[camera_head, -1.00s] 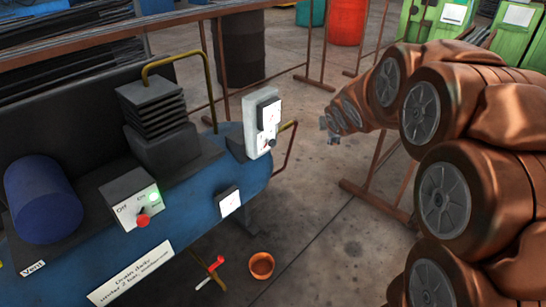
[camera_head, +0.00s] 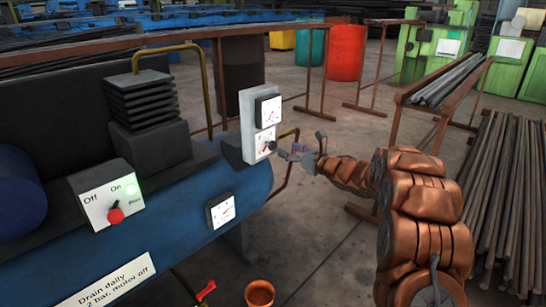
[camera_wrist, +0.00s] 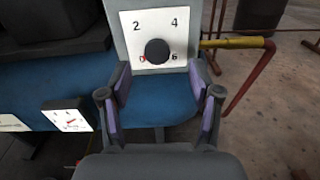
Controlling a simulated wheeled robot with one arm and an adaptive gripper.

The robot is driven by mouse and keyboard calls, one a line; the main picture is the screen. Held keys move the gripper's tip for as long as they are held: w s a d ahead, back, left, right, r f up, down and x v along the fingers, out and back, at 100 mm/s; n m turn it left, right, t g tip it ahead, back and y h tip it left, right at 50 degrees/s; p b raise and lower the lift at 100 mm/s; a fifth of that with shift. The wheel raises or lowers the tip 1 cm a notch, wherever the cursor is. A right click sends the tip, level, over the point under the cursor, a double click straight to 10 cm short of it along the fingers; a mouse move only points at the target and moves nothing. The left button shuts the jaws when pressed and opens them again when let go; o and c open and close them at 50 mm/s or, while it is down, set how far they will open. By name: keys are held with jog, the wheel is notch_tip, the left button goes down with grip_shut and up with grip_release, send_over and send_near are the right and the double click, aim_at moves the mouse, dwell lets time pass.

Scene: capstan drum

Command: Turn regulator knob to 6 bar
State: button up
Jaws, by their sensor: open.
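The regulator knob (camera_wrist: 157,51) is a small round black knob on a white plate (camera_wrist: 180,22) marked 0, 2, 4 and 6. A red mark shows at its lower left, by the 0. In the head view the knob (camera_head: 271,146) sticks out from the lower part of the upright white panel, below a gauge (camera_head: 268,111). My gripper (camera_wrist: 160,78) is open and empty, with one finger on each side of the knob's line and the knob ahead of the tips, apart from them. In the head view my gripper (camera_head: 287,153) is just right of the knob.
A yellow-to-red pipe (camera_wrist: 235,43) runs right of the panel, close to my right finger. A second gauge (camera_head: 221,209) sits on the blue tank (camera_head: 170,235). Open floor lies right of the tank.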

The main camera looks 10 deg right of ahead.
aim_at(274, 146)
jog(key=shift+n, duration=0.3)
jog(key=shift+f+b+x, duration=0.15)
jog(key=shift+b+x, duration=0.15)
jog(key=shift+x, duration=1.65)
jog(key=shift+f+b+x, duration=0.15)
jog(key=shift+b+x, duration=0.15)
jog(key=shift+x, duration=1.7)
jog(key=shift+s+a, duration=0.15)
jog(key=shift+a, duration=0.05)
jog(key=c, duration=1.1)
